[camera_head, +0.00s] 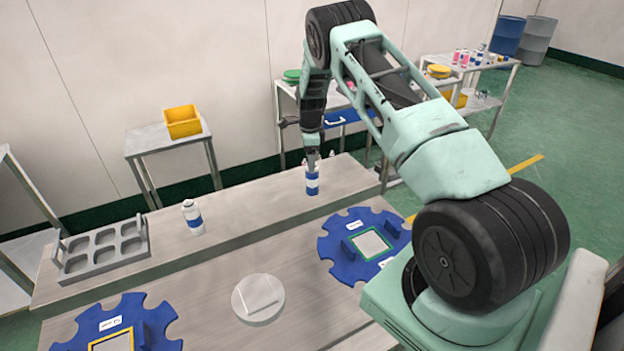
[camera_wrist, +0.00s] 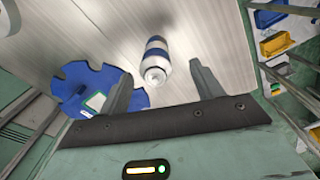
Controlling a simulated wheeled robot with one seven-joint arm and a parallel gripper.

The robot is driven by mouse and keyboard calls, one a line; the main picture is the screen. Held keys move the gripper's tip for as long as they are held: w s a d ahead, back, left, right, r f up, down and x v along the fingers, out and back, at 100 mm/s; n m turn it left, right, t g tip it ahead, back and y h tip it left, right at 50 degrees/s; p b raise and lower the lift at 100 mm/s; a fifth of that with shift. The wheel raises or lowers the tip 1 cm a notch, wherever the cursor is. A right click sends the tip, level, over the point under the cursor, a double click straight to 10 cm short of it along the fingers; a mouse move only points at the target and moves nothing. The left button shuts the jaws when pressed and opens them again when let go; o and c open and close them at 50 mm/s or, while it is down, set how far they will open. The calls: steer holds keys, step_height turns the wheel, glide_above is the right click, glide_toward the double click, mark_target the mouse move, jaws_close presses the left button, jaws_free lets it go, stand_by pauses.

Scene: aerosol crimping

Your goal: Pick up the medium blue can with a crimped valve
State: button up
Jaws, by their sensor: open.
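A blue and white can (camera_head: 312,184) stands upright on the raised metal shelf of the bench, right of centre. It also shows in the wrist view (camera_wrist: 157,50), in line with the gap between my fingers. My gripper (camera_head: 312,162) points down at the top of this can. In the wrist view my gripper (camera_wrist: 160,80) is open, one finger on each side of the can's near end. I cannot tell whether the fingers touch it. A second can (camera_head: 192,218), white with a blue band, stands further left on the shelf. The valve details are too small to judge.
A grey rack (camera_head: 101,266) with empty round pockets lies at the shelf's left end. Two blue notched plates (camera_head: 340,267) (camera_head: 72,342) and a round grey disc (camera_head: 258,318) lie on the lower bench. A yellow bin (camera_head: 182,122) stands behind. The shelf between the cans is clear.

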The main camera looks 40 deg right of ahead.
mark_target(312, 178)
steer(key=shift+s+f+p, duration=0.25)
steer(key=shift+f+p, duration=0.65)
steer(key=shift+f, duration=0.3)
steer(key=shift+s+f+p, duration=0.2)
steer(key=shift+f+p, duration=0.65)
steer(key=shift+f, duration=0.85)
steer(key=c, duration=1.1)
